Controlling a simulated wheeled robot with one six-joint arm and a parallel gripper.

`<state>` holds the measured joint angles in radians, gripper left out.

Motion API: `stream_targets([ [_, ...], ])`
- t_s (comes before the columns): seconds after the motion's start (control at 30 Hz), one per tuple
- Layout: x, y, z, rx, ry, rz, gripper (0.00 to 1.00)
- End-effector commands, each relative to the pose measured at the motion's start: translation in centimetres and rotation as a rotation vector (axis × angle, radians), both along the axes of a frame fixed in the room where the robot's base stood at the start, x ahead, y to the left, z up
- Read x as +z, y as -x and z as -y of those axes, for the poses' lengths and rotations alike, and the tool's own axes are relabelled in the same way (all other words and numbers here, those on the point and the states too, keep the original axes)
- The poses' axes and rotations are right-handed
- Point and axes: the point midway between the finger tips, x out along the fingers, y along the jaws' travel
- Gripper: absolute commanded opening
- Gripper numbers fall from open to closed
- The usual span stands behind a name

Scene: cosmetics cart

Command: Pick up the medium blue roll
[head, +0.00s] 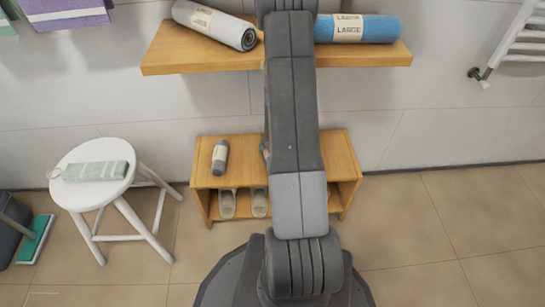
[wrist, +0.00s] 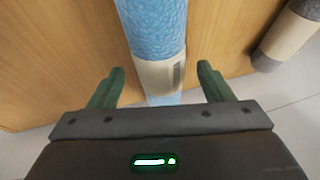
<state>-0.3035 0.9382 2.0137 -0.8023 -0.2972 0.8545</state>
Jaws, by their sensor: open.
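In the wrist view, my gripper (wrist: 160,69) is open, with one green finger on each side of a blue roll (wrist: 155,28). Both fingers are apart from the roll, with a gap on each side. The roll lies on a wooden surface and has a beige label band; its size wording is not readable. In the head view, my arm hides my gripper and this roll. A blue roll marked LARGE (head: 375,29) lies at the right of the wooden wall shelf (head: 200,62).
A grey roll (wrist: 285,38) lies right of the blue one in the wrist view. In the head view, a large grey roll (head: 213,26) is on the shelf's left. Below stand a wooden bench (head: 240,172) with a small grey roll (head: 220,157) and a white stool (head: 85,195).

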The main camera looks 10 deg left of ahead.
Motion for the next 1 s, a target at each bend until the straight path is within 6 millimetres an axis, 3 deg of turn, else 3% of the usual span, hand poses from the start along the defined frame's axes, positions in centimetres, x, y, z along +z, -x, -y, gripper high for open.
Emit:
stream_targets([
  [0.03,-1.2,-0.2,-0.3,0.001,0.001,-0.001,0.73],
  [0.1,-1.6,-0.4,-0.4,0.001,0.000,0.000,0.73],
  [0.37,-1.5,-0.5,-0.5,0.001,0.000,0.000,0.71],
  [0.63,-1.5,-0.5,-0.5,0.000,0.001,0.000,0.21],
  [0.87,-1.3,-0.5,-0.5,0.001,0.000,0.000,0.21],
  [1.0,-0.2,-0.5,-0.5,0.001,0.000,0.001,0.21],
])
